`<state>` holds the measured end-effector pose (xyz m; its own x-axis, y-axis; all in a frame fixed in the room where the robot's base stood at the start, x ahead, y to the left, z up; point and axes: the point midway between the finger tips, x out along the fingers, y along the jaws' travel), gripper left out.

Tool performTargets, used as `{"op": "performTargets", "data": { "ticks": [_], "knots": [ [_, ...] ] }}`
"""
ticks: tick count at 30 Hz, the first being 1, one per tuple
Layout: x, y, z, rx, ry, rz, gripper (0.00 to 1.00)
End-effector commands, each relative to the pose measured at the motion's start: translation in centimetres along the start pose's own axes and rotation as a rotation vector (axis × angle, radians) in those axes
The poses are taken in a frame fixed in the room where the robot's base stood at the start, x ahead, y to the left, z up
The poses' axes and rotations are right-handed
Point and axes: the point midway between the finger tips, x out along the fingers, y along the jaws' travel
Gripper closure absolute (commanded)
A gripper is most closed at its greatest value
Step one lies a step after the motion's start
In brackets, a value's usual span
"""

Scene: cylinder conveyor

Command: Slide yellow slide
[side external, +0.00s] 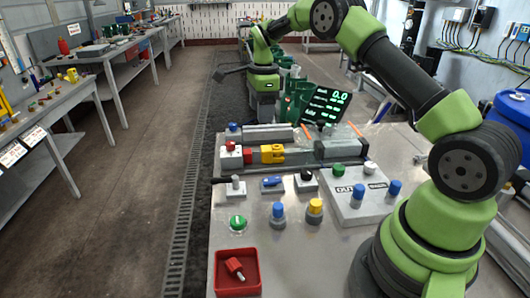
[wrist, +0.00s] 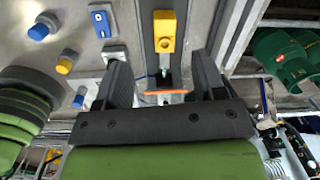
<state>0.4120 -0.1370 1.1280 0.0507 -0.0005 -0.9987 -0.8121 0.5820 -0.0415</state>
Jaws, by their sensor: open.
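The yellow slide (side external: 272,153) sits on a grey rail left of the middle of the table in the side view. In the wrist view the yellow slide (wrist: 164,32) shows near the top, on the grey rail, ahead of the fingertips. My gripper (side external: 263,110) hangs beyond the slide in the side view, apart from it, with its fingers dark and hard to make out. In the wrist view my gripper (wrist: 161,62) is open and empty, with its two dark fingers wide apart.
A display (side external: 326,105) stands behind the rail. Levers, buttons and a blue switch (side external: 272,182) fill the near panel. A red tray (side external: 253,288) lies front left. Green bins (wrist: 280,60) stand at right in the wrist view.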

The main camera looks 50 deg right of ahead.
Motion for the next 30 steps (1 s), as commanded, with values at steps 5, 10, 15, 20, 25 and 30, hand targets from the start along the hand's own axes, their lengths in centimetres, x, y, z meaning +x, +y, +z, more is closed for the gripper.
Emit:
{"op": "performTargets", "data": {
  "ticks": [5, 10, 15, 20, 25, 30],
  "knots": [
    [3.5, -0.8, -1.2, 0.143, 0.028, 0.035, 0.36],
    [5.1, -0.8, -1.4, 0.169, 0.035, 0.043, 0.36],
    [8.0, -0.6, -1.5, 0.167, 0.035, 0.044, 0.36],
    [10.9, -0.5, -1.6, 0.167, 0.034, 0.043, 0.36],
    [13.1, -0.4, -1.6, 0.166, 0.033, 0.041, 0.36],
    [13.9, -0.4, -1.6, 0.165, 0.033, 0.038, 0.36]
  ]
}}
